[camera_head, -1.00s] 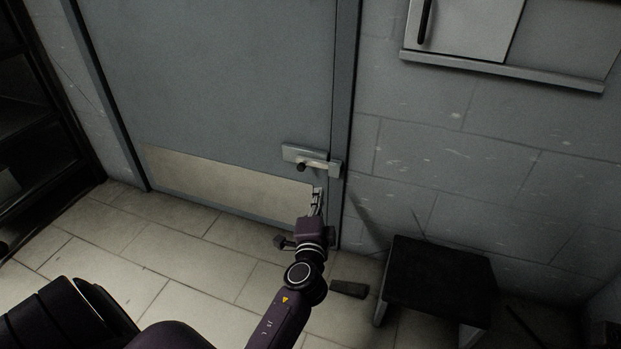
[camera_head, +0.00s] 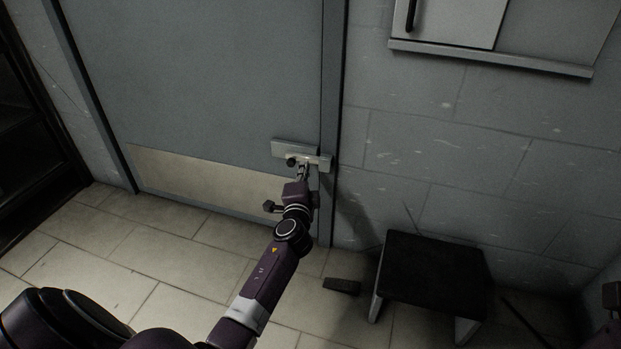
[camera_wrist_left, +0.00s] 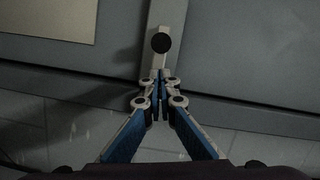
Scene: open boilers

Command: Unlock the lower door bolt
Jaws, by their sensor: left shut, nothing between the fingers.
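The lower door bolt (camera_head: 311,160) is a pale metal bar with a dark round knob (camera_head: 291,162), set low on the right edge of the grey door (camera_head: 220,80). Its right end reaches over the door frame. My left gripper (camera_head: 304,170) is shut and empty, just below the bolt and right of the knob. In the left wrist view, the shut fingertips (camera_wrist_left: 160,82) point at the bolt bar, and the dark knob (camera_wrist_left: 161,43) lies just beyond them. I cannot tell whether the fingertips touch the bar. My right gripper does not show clearly.
A dark-topped stool (camera_head: 435,265) stands by the wall right of the door, with a small dark block (camera_head: 342,286) on the floor beside it. A wall cabinet (camera_head: 455,22) with a ledge hangs upper right. The tiled floor before the door is clear.

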